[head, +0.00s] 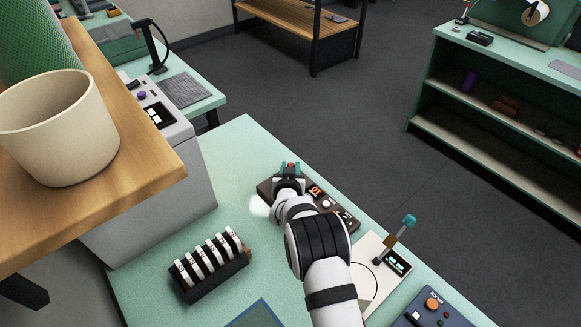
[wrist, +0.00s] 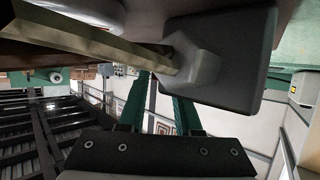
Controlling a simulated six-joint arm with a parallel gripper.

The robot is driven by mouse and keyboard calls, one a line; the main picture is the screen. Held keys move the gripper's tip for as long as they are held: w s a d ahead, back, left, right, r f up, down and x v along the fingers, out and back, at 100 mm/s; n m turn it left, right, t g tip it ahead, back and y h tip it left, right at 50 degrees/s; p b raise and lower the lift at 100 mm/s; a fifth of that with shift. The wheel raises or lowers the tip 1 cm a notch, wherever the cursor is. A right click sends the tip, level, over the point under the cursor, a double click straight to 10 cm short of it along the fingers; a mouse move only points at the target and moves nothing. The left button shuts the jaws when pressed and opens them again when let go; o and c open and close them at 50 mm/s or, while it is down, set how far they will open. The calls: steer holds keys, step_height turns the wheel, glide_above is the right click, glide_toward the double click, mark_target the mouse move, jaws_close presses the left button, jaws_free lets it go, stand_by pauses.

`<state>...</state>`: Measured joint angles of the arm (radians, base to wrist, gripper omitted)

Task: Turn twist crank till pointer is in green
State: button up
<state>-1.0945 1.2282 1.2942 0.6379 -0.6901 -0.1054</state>
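My gripper (head: 291,172) is at the back end of a dark box (head: 340,208) with a red lit display, on the pale green table. A small red part shows between its teal fingertips in the head view. In the wrist view, the teal fingers (wrist: 160,95) stand apart with a gap between them. Their tips run behind a grey block (wrist: 230,60) with a beige bar (wrist: 110,38) beside it. I cannot tell whether these are the twist crank or whether the fingers touch anything. No pointer or green zone can be made out.
A white panel (head: 366,300) with an upright teal-knobbed lever (head: 409,220) stands right of my arm. A blue box (head: 437,312) is at lower right. A black rack of white discs (head: 212,266) is at left. A cup (head: 65,130) stands on a wooden shelf (head: 150,170).

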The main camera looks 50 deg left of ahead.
jaws_close()
steer(key=shift+m+t+h, duration=0.4)
steer(key=shift+m+t, duration=0.1)
steer(key=shift+m, duration=0.1)
steer(key=shift+d+m+t+h, duration=0.25)
steer(key=shift+m+t+h, duration=0.35)
steer(key=shift+m+h, duration=0.2)
steer(key=shift+o, duration=2.3)
jaws_free()
